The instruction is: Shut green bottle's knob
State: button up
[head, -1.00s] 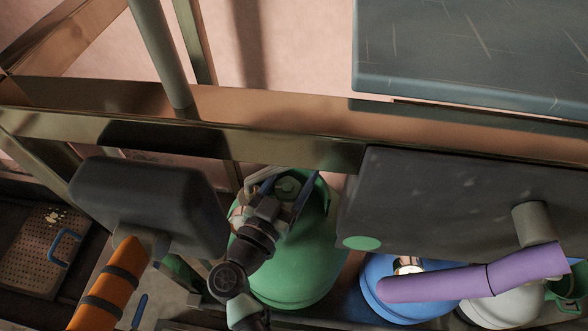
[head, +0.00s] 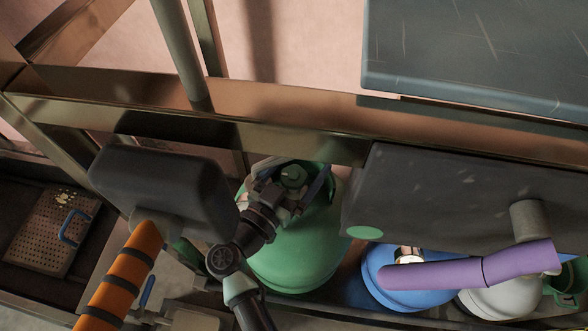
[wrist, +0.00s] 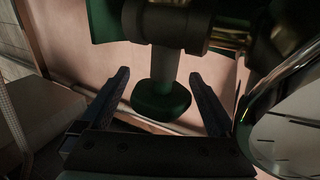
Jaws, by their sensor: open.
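The green bottle (head: 305,255) stands below the metal beam in the head view, its top partly covered by my arm and gripper. Its green knob (wrist: 161,101) hangs at the end of a grey stem in the wrist view. My gripper (wrist: 160,88) is open, with one dark blue finger on each side of the knob. A gap shows between the knob and each finger. In the head view my gripper (head: 292,178) is over the bottle's top, and green shows between its fingers.
A round gauge (wrist: 288,125) and brass fitting (wrist: 228,38) lie close right of my gripper. A blue bottle (head: 400,285) and a white bottle (head: 492,302) stand to the right. A dark panel (head: 445,200) and a metal beam (head: 280,130) are close to the green bottle.

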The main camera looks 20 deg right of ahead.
jog(key=p+v, duration=0.4)
jog(key=v, duration=0.9)
jog(key=shift+p, duration=0.4)
jog(key=shift+w, duration=0.1)
